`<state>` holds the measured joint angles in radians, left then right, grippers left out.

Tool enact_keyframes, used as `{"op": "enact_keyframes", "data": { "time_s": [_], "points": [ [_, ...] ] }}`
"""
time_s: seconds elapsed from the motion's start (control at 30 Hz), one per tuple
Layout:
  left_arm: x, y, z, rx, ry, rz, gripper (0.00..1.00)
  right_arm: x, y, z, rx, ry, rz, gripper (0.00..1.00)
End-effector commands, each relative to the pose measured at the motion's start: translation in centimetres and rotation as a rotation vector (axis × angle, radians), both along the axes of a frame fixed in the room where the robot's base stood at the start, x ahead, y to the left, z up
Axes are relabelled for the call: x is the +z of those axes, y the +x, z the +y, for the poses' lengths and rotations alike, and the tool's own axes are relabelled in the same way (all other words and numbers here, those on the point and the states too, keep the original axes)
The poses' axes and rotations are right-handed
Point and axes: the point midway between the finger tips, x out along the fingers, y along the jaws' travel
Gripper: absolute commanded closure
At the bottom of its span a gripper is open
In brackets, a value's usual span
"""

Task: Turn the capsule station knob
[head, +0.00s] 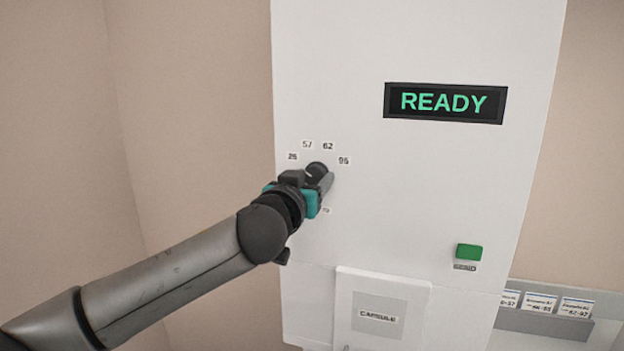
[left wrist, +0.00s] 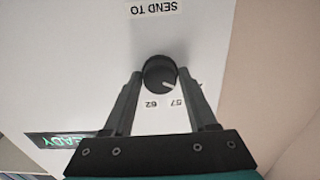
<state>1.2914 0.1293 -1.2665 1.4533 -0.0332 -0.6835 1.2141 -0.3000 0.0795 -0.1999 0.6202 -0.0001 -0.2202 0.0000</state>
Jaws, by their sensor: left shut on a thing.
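The capsule station (head: 440,190) is a tall white panel. Its black round knob (head: 316,169) is ringed by the numbers 25, 57, 62 and 95, and another label is partly hidden by my gripper. My left gripper (head: 320,181) is shut on the knob. My right gripper is not in view.
A black display (head: 445,103) reads READY in green. A green button (head: 469,252) is at the panel's lower right. A white flap marked CAPSULE (head: 379,315) juts out below. A grey rack with labelled cards (head: 541,318) stands at the lower right.

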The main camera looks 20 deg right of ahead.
Motion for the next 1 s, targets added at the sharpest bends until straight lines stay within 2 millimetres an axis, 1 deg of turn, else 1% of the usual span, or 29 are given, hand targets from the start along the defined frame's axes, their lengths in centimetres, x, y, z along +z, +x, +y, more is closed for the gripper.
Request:
{"op": "enact_keyframes", "data": {
  "time_s": [0.03, 0.33, 0.67, 0.87, 1.0],
  "points": [
    [0.0, 0.0, 0.0, 0.000, 0.000, 0.000, 0.64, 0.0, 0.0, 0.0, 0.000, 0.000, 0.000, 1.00],
    [0.0, 0.0, 0.0, -0.001, -0.001, 0.001, 0.97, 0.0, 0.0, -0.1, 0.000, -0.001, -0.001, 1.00],
    [-0.1, 0.0, 0.0, -0.001, 0.035, -0.021, 0.98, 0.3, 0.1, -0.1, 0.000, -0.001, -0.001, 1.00],
    [-0.1, 0.0, 0.0, -0.001, 0.124, -0.080, 0.98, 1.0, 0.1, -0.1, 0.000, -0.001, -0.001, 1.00],
    [0.0, 0.0, 0.0, 0.000, 0.220, -0.145, 0.98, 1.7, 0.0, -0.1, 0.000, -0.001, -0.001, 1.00]
  ]
}}
